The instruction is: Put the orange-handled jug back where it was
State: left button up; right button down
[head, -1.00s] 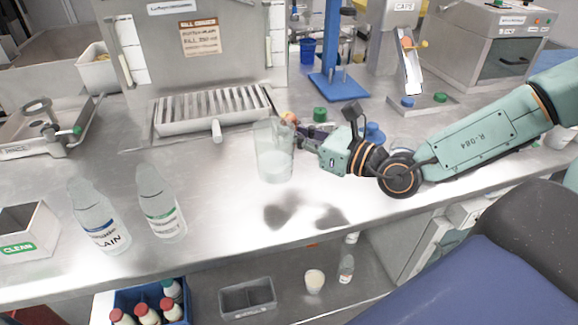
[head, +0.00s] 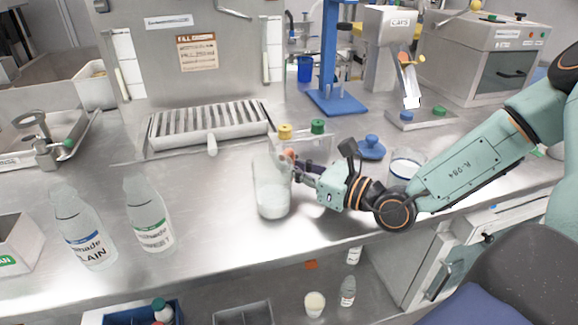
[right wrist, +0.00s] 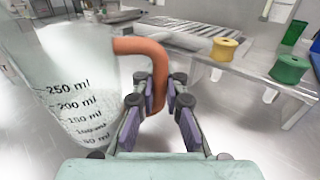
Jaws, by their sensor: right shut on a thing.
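The clear jug (head: 271,196) with graduation marks stands upright near the middle of the steel counter, with pale contents low inside. Its base is on or very close to the counter; I cannot tell if it touches. My right gripper (head: 293,163) is at its right side, shut on the orange handle. In the right wrist view the fingers (right wrist: 158,98) close around the lower part of the orange handle (right wrist: 150,50), and the jug wall (right wrist: 75,85) fills the left side. My left gripper is not in view.
A slotted drip tray (head: 208,123) lies behind the jug. A yellow spool (head: 285,131) and a green spool (head: 317,126) sit behind the gripper. A blue lid (head: 371,147) lies to the right. Two labelled bottles (head: 149,217) stand left. Counter between bottles and jug is clear.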

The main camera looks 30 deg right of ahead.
jog(key=shift+f, duration=0.1)
jog(key=c, duration=1.9)
grip_release()
jog(key=shift+f, duration=0.1)
jog(key=o, duration=0.5)
